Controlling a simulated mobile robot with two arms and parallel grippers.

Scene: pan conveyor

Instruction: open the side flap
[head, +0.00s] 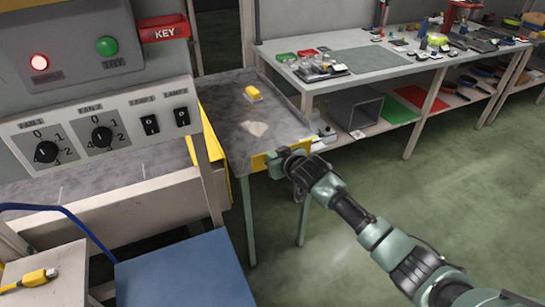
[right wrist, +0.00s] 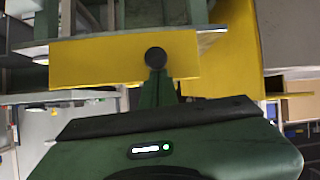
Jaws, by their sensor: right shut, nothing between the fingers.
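A yellow flap (head: 262,161) is at the near end of the grey table, at its right corner. In the right wrist view the yellow flap (right wrist: 100,60) is a flat panel across the upper middle. My right gripper (head: 279,164) is shut and empty, with its tip at the right part of the flap. In the right wrist view a dark round tip (right wrist: 155,57) at the end of my green finger overlaps the flap. I cannot tell whether it touches. My left gripper is out of view.
A control panel (head: 95,130) with knobs stands at the left, above a blue surface (head: 185,275). A workbench (head: 370,62) is behind. The green floor at right is clear.

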